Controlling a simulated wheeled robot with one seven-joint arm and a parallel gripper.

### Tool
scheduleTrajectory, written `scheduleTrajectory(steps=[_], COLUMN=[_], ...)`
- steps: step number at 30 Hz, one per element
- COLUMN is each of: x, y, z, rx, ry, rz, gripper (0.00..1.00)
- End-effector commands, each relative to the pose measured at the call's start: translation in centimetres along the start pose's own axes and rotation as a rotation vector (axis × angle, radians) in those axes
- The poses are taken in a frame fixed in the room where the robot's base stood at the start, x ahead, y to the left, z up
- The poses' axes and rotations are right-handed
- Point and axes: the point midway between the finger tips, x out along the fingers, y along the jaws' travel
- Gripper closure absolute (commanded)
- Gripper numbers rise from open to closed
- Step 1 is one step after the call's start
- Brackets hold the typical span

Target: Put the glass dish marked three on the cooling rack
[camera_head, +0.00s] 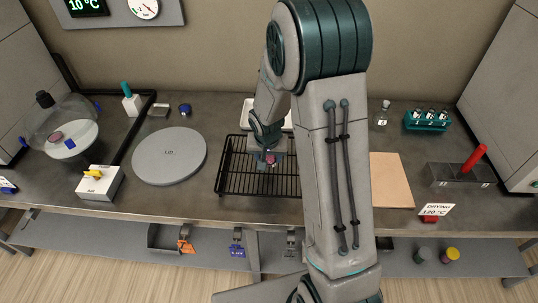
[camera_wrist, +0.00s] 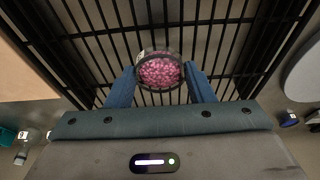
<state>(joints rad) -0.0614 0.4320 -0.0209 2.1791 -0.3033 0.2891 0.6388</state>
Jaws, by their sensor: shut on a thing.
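A small round glass dish (camera_wrist: 160,73) filled with pink granules is between the two blue fingers of my gripper (camera_wrist: 161,82) in the wrist view. The gripper is shut on it. A small pale mark shows on its rim, but I cannot read a number. The rack's bars (camera_wrist: 85,45) lie under the dish in the wrist view. I cannot tell whether the dish touches them.
A grey round lid (camera_head: 169,156) lies left of the rack. A glass vessel (camera_head: 62,126) holding something pink stands further left, near a box with a yellow knob (camera_head: 97,181). A tan board (camera_head: 391,180) lies to the right. My arm hides part of the bench.

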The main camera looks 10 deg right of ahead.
Motion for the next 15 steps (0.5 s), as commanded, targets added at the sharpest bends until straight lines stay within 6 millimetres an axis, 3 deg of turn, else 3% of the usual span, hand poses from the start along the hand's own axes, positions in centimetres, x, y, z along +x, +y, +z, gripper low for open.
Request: scheduleTrajectory(steps=[7,8,10,15], x=[0.37,0.33,0.21,0.21], y=[-0.02,-0.02,-0.02,-0.03], z=[0.09,0.08,0.05,0.05], rx=[0.000,0.000,0.000,-0.001], ry=[0.001,0.000,0.000,0.000], rz=[0.000,0.000,0.000,0.000], gripper=[0.74,0.49,0.30,0.30])
